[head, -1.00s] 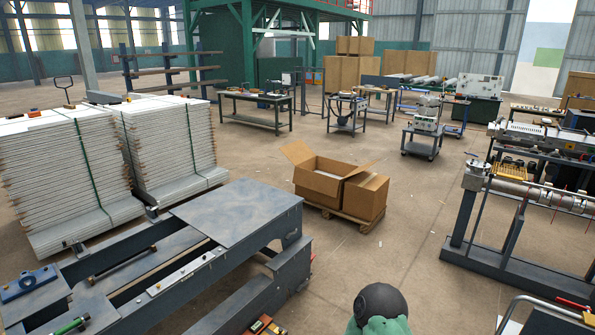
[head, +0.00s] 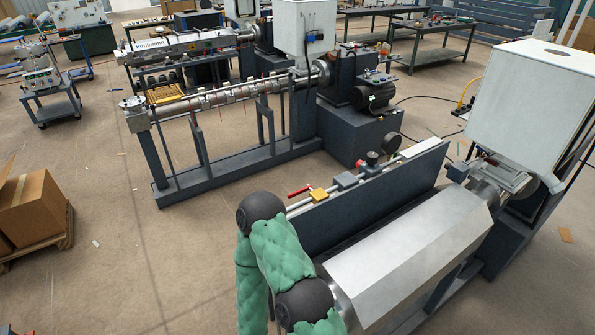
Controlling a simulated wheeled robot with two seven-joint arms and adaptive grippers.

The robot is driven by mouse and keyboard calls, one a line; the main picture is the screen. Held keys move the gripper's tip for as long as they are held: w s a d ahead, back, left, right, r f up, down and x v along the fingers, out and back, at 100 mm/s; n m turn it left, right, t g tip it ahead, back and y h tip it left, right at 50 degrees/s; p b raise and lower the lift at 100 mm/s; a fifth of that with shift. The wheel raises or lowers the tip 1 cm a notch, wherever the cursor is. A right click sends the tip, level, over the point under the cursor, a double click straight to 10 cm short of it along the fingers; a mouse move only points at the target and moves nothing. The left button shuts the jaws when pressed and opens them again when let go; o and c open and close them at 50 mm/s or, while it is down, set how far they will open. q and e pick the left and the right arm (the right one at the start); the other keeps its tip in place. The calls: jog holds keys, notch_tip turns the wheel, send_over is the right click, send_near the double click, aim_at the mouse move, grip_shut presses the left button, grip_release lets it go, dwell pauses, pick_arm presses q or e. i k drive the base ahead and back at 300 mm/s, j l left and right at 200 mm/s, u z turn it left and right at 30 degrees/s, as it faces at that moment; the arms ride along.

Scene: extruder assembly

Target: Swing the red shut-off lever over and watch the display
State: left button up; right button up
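The red lever (head: 299,191) shows in the head view just left of the middle. It lies sideways beside a yellow block (head: 318,194) on a pipe that runs along a dark panel (head: 385,195). Farther along this pipe are grey fittings and a small dark round part (head: 372,158), perhaps a gauge. I cannot make out a display with readings. My green-padded arm with dark joints stands in front, at the lower middle, apart from the lever in the picture. Neither of my grippers shows.
A large silver faceted housing (head: 410,260) and a white cabinet (head: 525,95) fill the right side. Behind stands another extruder with a long barrel (head: 225,97) on a dark frame. Cardboard boxes (head: 30,210) are at the left edge.

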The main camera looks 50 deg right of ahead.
aim_at(307, 187)
jog(key=i+j, duration=0.1)
jog(key=i, duration=0.5)
jog(key=i+j+z, duration=0.15)
jog(key=i, duration=0.5)
jog(key=i+j, duration=0.1)
jog(key=i, duration=0.5)
jog(key=i+z, duration=0.2)
jog(key=z, duration=0.25)
jog(key=i+z, duration=0.25)
jog(key=z, duration=0.25)
jog(key=i+j+z, duration=0.1)
jog(key=z, duration=0.85)
jog(key=i+j+z, duration=0.1)
jog(key=z, duration=0.35)
jog(key=j+z, duration=0.1)
jog(key=z, duration=0.4)
jog(key=i+j+z, duration=0.1)
jog(key=z, duration=0.4)
jog(key=j+z, duration=0.15)
jog(key=z, duration=0.3)
